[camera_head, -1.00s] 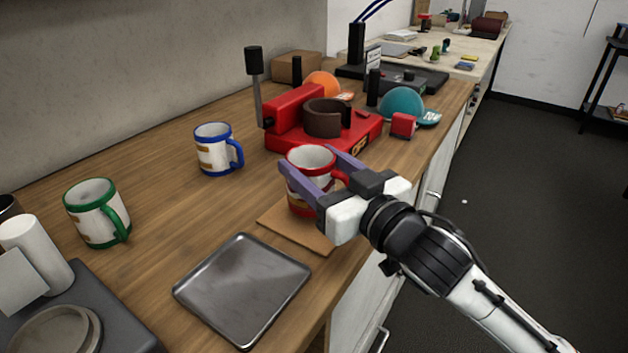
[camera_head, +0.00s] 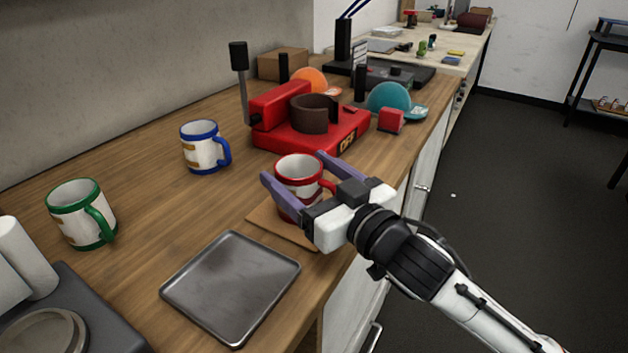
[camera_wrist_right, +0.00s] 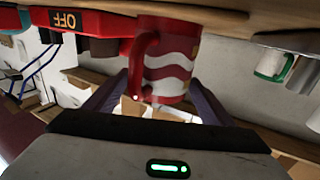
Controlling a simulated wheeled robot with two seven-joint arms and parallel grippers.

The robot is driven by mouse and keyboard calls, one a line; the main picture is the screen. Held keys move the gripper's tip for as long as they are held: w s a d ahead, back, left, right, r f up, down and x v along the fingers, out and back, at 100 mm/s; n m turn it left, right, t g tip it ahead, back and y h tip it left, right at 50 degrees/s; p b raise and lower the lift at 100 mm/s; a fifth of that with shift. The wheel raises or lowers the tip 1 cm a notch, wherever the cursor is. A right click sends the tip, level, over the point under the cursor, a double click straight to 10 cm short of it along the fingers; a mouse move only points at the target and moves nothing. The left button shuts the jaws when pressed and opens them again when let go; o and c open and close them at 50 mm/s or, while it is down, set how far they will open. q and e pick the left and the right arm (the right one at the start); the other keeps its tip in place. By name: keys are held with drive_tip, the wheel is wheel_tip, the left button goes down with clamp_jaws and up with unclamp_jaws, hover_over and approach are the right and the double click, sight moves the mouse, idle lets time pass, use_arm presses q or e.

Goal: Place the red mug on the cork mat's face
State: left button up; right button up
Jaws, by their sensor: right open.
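The red mug (camera_head: 299,168), white with a red rim, handle and bands, stands upright and appears to rest on the cork mat (camera_head: 262,222). The mat is a thin tan square near the counter's front edge, partly hidden by the mug and gripper. My right gripper (camera_head: 294,167) is open, with its purple fingers on either side of the mug. A gap shows between finger and mug. In the right wrist view the mug (camera_wrist_right: 172,62) is between the spread fingers, its handle towards the left finger. My left gripper is not in view.
A metal tray (camera_head: 232,285) lies just in front of the mat. A blue-rimmed mug (camera_head: 203,148) and a green-rimmed mug (camera_head: 80,215) stand to the left. A red press (camera_head: 300,128) is behind the red mug. Bare wood lies between the mugs and tray.

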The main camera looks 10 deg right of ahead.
drive_tip(key=v, duration=0.9)
drive_tip(key=shift+s+d+r, duration=0.1)
drive_tip(key=shift+s, duration=0.2)
drive_tip(key=shift+s+d+p, duration=0.3)
drive_tip(key=shift+s+p, duration=0.2)
drive_tip(key=shift+s, duration=0.1)
drive_tip(key=shift+s+d, duration=0.1)
drive_tip(key=shift+s, duration=0.35)
drive_tip(key=shift+d, duration=0.1)
